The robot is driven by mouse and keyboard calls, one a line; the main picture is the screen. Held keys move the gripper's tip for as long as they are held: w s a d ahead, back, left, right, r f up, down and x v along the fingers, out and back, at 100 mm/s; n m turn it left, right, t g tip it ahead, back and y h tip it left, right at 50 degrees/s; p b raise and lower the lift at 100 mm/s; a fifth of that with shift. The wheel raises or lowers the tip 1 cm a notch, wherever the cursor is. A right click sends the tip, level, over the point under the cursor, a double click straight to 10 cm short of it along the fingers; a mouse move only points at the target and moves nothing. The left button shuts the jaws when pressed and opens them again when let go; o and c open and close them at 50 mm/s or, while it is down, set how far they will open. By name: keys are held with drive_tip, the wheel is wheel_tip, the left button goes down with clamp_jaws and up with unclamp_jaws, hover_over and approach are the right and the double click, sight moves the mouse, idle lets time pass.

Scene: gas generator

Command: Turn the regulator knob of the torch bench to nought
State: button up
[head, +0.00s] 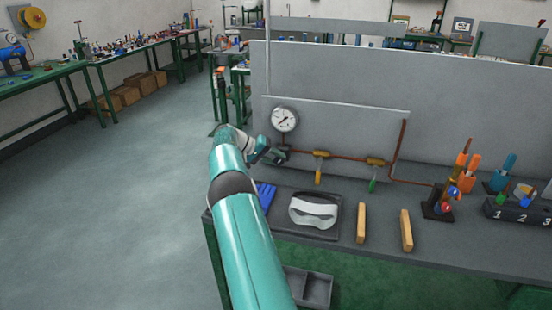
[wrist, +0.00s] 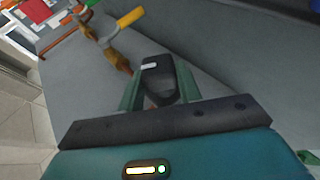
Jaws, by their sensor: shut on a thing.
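The black regulator knob (wrist: 157,72) has a white mark and shows in the middle of the wrist view. My gripper (wrist: 159,88) has one finger on each side of it and is shut on it. In the head view my gripper (head: 273,156) is at the board, just below the round white pressure gauge (head: 284,119). The knob is mostly hidden there by my gripper. The gauge has a dark needle, but its reading is too small to tell. A copper pipe (head: 300,153) runs right from the regulator.
A yellow-handled valve (head: 318,167) and a green-handled valve (head: 373,176) hang on the pipe to the right. On the bench lie goggles on a dark tray (head: 322,232), blue gloves (head: 265,196) and two wooden blocks (head: 361,222). Torches stand at the right. The floor at the left is clear.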

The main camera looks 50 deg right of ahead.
drive_tip(key=g+h, duration=0.1)
drive_tip(key=n+g+h, duration=0.1)
drive_tip(key=g, duration=0.1)
drive_tip(key=shift+w+a+f+g, duration=0.1)
drive_tip(key=shift+w+f+g, duration=0.1)
drive_tip(key=shift+f+g, duration=0.15)
drive_tip(key=shift+f+n+g+h, duration=0.2)
drive_tip(key=shift+n+g+h, duration=0.4)
drive_tip(key=shift+g+h, duration=0.45)
drive_tip(key=shift+s, duration=0.1)
drive_tip(key=o, duration=1)
